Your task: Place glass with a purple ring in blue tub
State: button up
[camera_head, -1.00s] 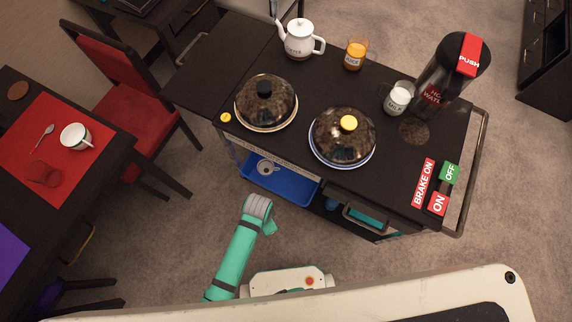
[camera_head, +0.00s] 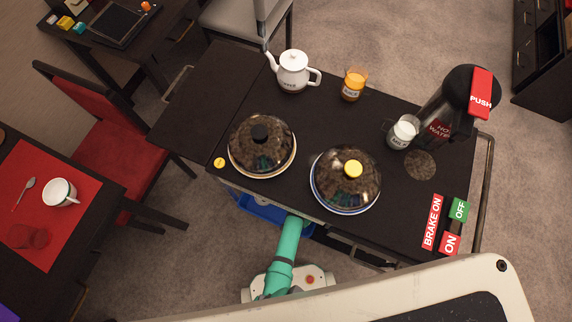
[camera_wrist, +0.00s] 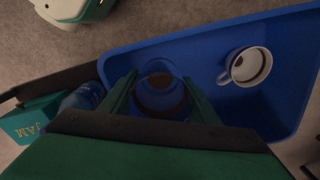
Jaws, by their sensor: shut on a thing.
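The blue tub (camera_head: 255,209) shows partly under the near edge of the trolley top in the head view. In the wrist view the tub (camera_wrist: 190,42) fills the middle and right. My gripper (camera_wrist: 155,92) is shut on a clear glass (camera_wrist: 158,68), which shows between its two green fingers over the tub. I cannot make out a purple ring on it, or whether it touches the tub floor. In the head view my gripper and the glass are hidden beneath the trolley top.
A white mug (camera_wrist: 247,67) is in the tub to the right of the glass. A teal JAM box (camera_wrist: 35,122) and a blue item (camera_wrist: 82,98) are left of the tub. The trolley top (camera_head: 205,115) overhangs my arm and carries two domed plates.

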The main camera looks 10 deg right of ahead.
jog(key=f, duration=0.5)
jog(key=shift+w+f, duration=0.25)
jog(key=shift+f, duration=2.15)
jog(key=o, duration=1.3)
jog(key=shift+s+f, duration=0.1)
